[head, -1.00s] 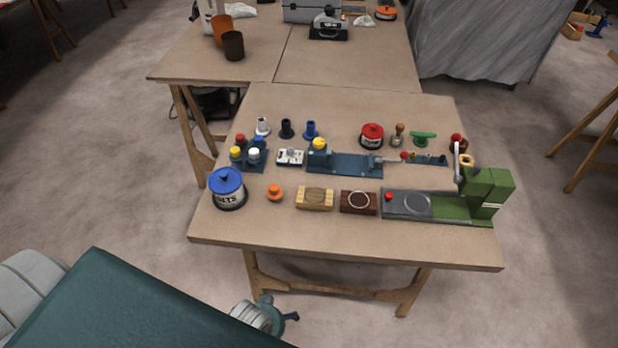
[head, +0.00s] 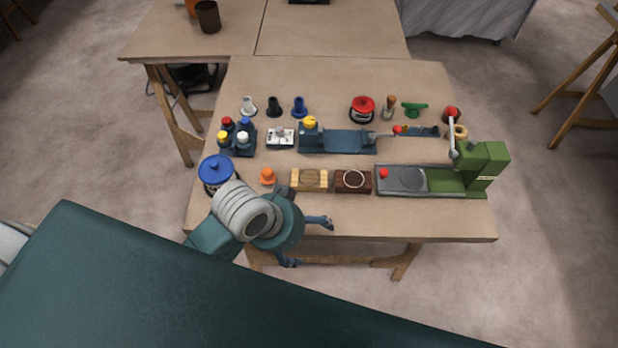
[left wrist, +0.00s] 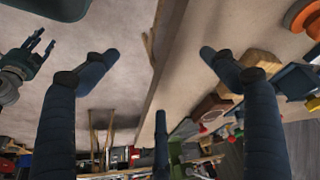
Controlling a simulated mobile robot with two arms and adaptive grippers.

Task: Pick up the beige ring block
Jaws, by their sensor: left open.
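The beige ring block (head: 309,180) lies on the near part of the workbench, between an orange knob and a dark brown ring block (head: 353,181). A thin ring mark shows on its top. My left gripper (head: 311,243) is open and empty at the bench's front edge, nearer to me than the block and apart from it. In the left wrist view my left gripper (left wrist: 157,70) shows its fingers spread with nothing between them. The beige block (left wrist: 262,60) is partly hidden there behind the right finger. Another gripper of mine (left wrist: 38,45) shows at the left edge there.
A blue-lidded tin (head: 214,172) stands left, partly behind my left arm. The orange knob (head: 267,176) is close beside the beige block. A green press (head: 480,168) stands right, and a blue fixture (head: 345,140) lies behind. Bare bench (head: 400,218) runs along the front.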

